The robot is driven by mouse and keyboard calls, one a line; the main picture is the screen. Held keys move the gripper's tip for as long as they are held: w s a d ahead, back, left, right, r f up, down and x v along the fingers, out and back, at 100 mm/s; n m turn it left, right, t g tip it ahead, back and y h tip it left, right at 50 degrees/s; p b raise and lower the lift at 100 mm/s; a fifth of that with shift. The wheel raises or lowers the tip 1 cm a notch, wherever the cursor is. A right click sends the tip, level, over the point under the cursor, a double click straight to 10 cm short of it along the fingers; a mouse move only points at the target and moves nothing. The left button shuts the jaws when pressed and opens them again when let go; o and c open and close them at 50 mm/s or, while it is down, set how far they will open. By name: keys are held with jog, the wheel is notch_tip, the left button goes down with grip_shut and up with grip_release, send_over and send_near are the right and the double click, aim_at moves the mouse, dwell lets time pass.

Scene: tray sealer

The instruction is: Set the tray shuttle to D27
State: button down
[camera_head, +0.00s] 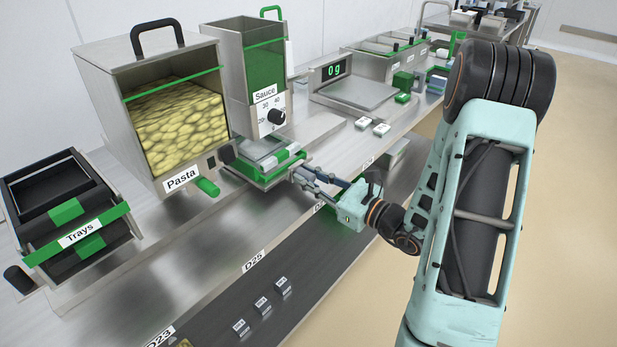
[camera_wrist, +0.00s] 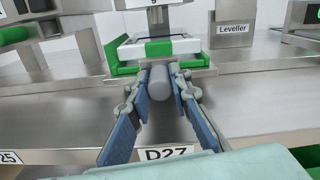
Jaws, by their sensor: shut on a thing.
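The tray shuttle (camera_head: 268,172) is a green carriage on the bench, below and in front of the Sauce dispenser, with a pale tray (camera_head: 263,150) on it. It also shows in the wrist view (camera_wrist: 125,68). My gripper (camera_head: 299,178) reaches it from the bench's front side. In the wrist view its fingers (camera_wrist: 160,78) are closed around the shuttle's grey cylindrical handle (camera_wrist: 160,88). The D27 label (camera_wrist: 165,153) is on the bench's front edge, roughly in line with the handle in that view. In the head view my gripper partly covers that label (camera_head: 318,208).
The Pasta hopper (camera_head: 182,180) and Trays rack (camera_head: 80,236) stand to the left. D25 (camera_head: 253,262) and D23 (camera_head: 158,338) labels run along the front edge. A scale (camera_head: 355,92) reading 0 g stands beyond the Sauce dispenser (camera_head: 264,96). Small marked blocks (camera_head: 262,305) sit on the lower dark strip.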

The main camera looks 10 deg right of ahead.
jog(key=shift+f, duration=0.15)
jog(key=c, duration=1.8)
grip_release()
jog(key=shift+o, duration=0.2)
jog(key=v, duration=1.2)
